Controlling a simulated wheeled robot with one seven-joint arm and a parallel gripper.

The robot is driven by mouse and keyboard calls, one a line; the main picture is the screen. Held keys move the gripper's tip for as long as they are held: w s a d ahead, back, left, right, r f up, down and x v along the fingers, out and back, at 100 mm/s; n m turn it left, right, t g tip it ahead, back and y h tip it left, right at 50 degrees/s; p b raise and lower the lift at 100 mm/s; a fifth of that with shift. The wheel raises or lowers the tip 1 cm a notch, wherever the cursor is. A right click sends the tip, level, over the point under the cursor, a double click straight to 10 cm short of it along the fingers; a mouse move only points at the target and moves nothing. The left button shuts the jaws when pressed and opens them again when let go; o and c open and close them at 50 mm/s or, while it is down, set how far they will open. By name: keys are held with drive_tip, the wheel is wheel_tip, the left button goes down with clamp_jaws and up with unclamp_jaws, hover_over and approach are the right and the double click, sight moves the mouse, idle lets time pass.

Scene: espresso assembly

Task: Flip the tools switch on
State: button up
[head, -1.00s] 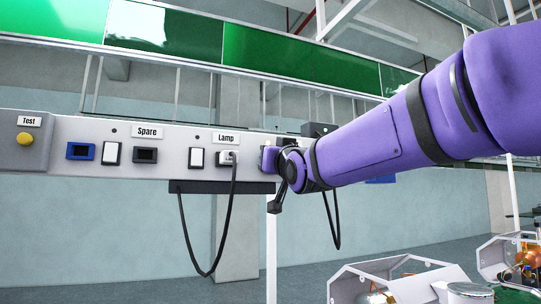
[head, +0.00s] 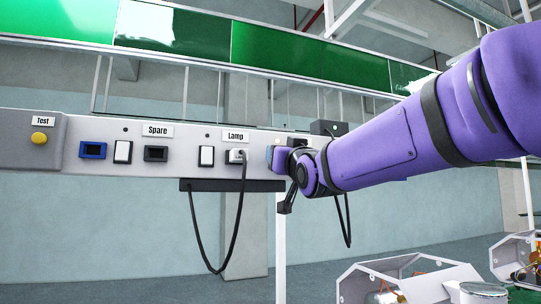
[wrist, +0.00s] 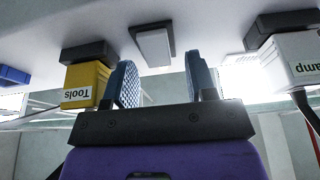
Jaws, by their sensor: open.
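A white rocker switch (wrist: 154,46) in a dark frame is on the panel, between the yellow plug marked Tools (wrist: 88,88) and the white Lamp plug (wrist: 292,62) in the wrist view. My gripper (wrist: 161,68) is open and empty, its two blue padded fingers apart below the switch, one toward each side of it. I cannot tell whether they touch the panel. In the head view my gripper (head: 277,158) is at the panel just right of the Lamp plug (head: 237,156). The switch and Tools plug are hidden there by my arm.
The panel (head: 185,163) also has the Lamp switch (head: 206,156), a Spare switch (head: 122,152), Spare socket (head: 156,154), a blue socket (head: 93,150) and a yellow Test button (head: 39,138). A dark cable (head: 226,262) hangs below. An open metal housing (head: 360,284) stands lower right.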

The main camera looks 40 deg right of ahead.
drive_tip(key=v, duration=1)
drive_tip(key=shift+s, duration=0.2)
drive_tip(key=s+a+f+n+g+y, duration=0.1)
drive_tip(key=s+a+f+g+y, duration=0.1)
drive_tip(key=f+g, duration=0.3)
drive_tip(key=s+a+f+n+g+y, duration=0.1)
drive_tip(key=f+g, duration=0.4)
drive_tip(key=f, duration=0.8)
drive_tip(key=s+a+f+n+g+y, duration=0.1)
drive_tip(key=s+a+f+g+y, duration=0.2)
drive_tip(key=f, duration=0.6)
drive_tip(key=s+a+g, duration=0.2)
drive_tip(key=shift+s+f+g, duration=0.25)
drive_tip(key=shift+f+g, duration=0.05)
drive_tip(key=shift+f, duration=0.05)
